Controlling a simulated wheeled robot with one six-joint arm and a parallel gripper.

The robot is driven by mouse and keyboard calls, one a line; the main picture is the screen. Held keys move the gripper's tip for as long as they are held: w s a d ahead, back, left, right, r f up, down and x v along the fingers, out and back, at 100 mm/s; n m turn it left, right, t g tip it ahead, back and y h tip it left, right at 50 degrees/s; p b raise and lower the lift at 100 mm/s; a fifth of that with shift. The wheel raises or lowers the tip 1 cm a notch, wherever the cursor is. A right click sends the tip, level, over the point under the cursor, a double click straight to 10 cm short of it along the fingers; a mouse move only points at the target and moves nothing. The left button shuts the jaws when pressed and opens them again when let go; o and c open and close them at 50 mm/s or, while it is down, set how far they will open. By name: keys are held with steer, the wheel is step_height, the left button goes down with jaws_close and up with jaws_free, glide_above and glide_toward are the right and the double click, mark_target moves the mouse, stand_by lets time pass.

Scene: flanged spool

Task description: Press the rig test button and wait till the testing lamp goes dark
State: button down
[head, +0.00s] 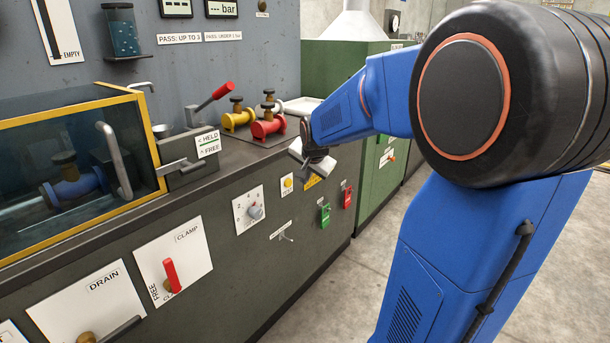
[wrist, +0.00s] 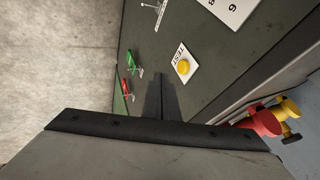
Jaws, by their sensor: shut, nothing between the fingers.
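The rig test button is a yellow round button (head: 287,184) on a small white plate on the bench's front panel. In the wrist view the yellow button (wrist: 183,67) sits on a plate lettered TEST. My gripper (head: 300,156) is in front of the bench edge, above and right of the button in the head view. In the wrist view my gripper's fingers (wrist: 160,84) are shut and empty, pointing at the panel just beside the TEST plate, with the button clear of the fingertips. I cannot make out the testing lamp in either view.
Yellow (head: 238,117) and red (head: 268,127) flanged spools stand on the bench. A yellow-framed glass box (head: 152,140) encloses a blue spool (head: 75,188). Floor in front is clear.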

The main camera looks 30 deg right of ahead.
mark_target(289, 181)
steer(key=shift+w+a+f, duration=0.1)
steer(key=shift+w+f, duration=0.7)
steer(key=shift+w, duration=0.4)
steer(key=shift+w+d+f, duration=0.1)
steer(key=shift+w+f, duration=0.75)
steer(key=shift+w, duration=0.35)
steer(key=shift+w+a+f, duration=0.1)
steer(key=shift+w+f, duration=0.7)
steer(key=shift+w, duration=0.4)
steer(key=shift+w+a, duration=0.3)
steer(key=shift+w, duration=0.45)
steer(key=shift+w+r, duration=0.15)
